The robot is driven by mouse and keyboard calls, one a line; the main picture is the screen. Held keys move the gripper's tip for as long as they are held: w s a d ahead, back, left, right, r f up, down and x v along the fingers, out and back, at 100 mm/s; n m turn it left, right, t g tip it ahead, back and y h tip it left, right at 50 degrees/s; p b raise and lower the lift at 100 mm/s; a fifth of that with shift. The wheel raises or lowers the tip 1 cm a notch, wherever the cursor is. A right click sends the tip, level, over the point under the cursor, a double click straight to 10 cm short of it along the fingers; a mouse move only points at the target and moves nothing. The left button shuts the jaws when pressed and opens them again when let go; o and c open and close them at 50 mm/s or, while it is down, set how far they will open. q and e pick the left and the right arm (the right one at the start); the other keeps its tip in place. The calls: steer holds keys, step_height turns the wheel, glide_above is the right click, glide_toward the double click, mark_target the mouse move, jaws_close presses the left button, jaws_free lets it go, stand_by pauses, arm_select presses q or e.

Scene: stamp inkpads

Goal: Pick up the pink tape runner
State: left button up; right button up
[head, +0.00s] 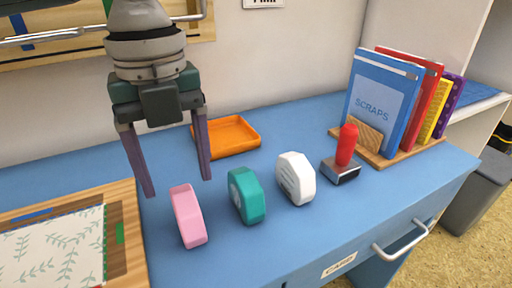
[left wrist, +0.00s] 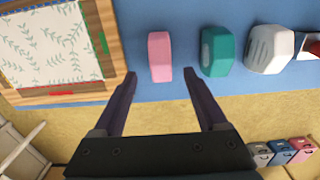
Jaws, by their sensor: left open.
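The pink tape runner (head: 189,216) stands on the blue table, left of a teal tape runner (head: 246,195) and a white one (head: 296,178). My left gripper (head: 179,188) is open and empty, with its fingers pointing down above and behind the pink tape runner in the head view. In the left wrist view the pink tape runner (left wrist: 160,57) lies ahead of the two spread fingertips (left wrist: 160,76), roughly centred between them. Nothing is between the fingers. My right gripper is not in view.
An orange tray (head: 256,148) sits behind the tape runners. A red-handled stamp (head: 345,156) and a wooden book rack (head: 421,146) stand to the right. A wooden-framed board (head: 121,190) lies at the left. The table's front edge is close to the tape runners.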

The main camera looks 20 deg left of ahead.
mark_target(183, 194)
arm_select(q)
step_height(183, 194, down, 5)
steer(key=shift+f+b, duration=0.1)
steer(key=shift+b, duration=0.55)
steer(key=shift+w, duration=0.1)
jaws_close()
